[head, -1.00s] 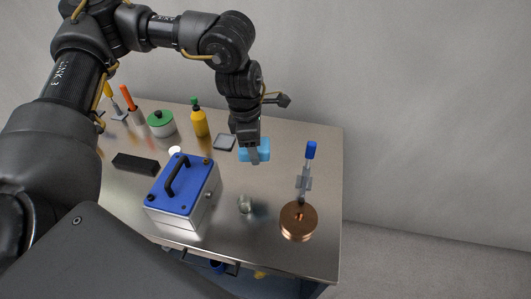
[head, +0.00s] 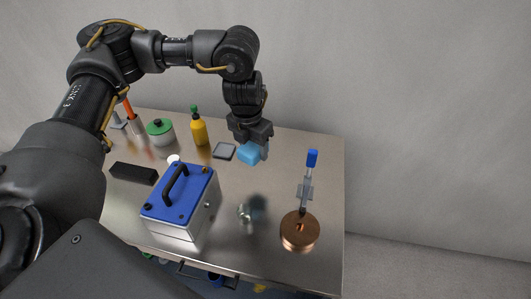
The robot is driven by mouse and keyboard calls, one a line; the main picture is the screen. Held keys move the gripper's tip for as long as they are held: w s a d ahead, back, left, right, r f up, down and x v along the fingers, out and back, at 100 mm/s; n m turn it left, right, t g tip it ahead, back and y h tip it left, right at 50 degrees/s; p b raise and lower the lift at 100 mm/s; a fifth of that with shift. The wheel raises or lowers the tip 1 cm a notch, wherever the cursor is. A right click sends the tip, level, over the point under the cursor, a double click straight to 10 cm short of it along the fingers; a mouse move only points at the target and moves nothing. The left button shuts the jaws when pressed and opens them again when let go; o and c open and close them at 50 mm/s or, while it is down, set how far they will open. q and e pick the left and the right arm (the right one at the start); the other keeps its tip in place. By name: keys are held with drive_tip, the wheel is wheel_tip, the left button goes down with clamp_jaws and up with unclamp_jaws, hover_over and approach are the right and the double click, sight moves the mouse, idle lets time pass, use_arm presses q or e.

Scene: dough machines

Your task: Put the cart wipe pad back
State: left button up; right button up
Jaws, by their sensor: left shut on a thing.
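The light blue wipe pad (head: 249,153) is in my left gripper (head: 251,143), which is shut on it. The gripper points down over the back right part of the metal cart top (head: 290,160). I cannot tell whether the pad touches the surface or is held just above it. A small grey square tray (head: 223,151) lies just left of the pad and looks empty. My right gripper is not in view.
A blue-lidded box (head: 180,198) with a black handle stands in front. A yellow bottle (head: 199,131), a green-lidded pot (head: 160,132) and a black block (head: 133,173) are left. A copper disc (head: 300,231) with a blue-capped tool (head: 307,185) stands right, near a small metal piece (head: 244,212).

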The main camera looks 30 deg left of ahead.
use_arm(q)
drive_tip(key=w+f, duration=0.2)
drive_tip(key=w, duration=0.1)
drive_tip(key=w+a+f, duration=0.1)
drive_tip(key=w+f, duration=0.4)
drive_tip(key=w, duration=0.1)
drive_tip(key=shift+w+a+f, duration=0.35)
drive_tip(key=shift+w+f, duration=0.2)
drive_tip(key=shift+w, duration=0.1)
drive_tip(key=shift+f, duration=0.2)
wheel_tip(320, 180, down, 2)
drive_tip(key=shift+f, duration=0.1)
drive_tip(key=shift+w+f, duration=0.15)
drive_tip(key=shift+f, duration=0.35)
drive_tip(key=shift+r, duration=0.1)
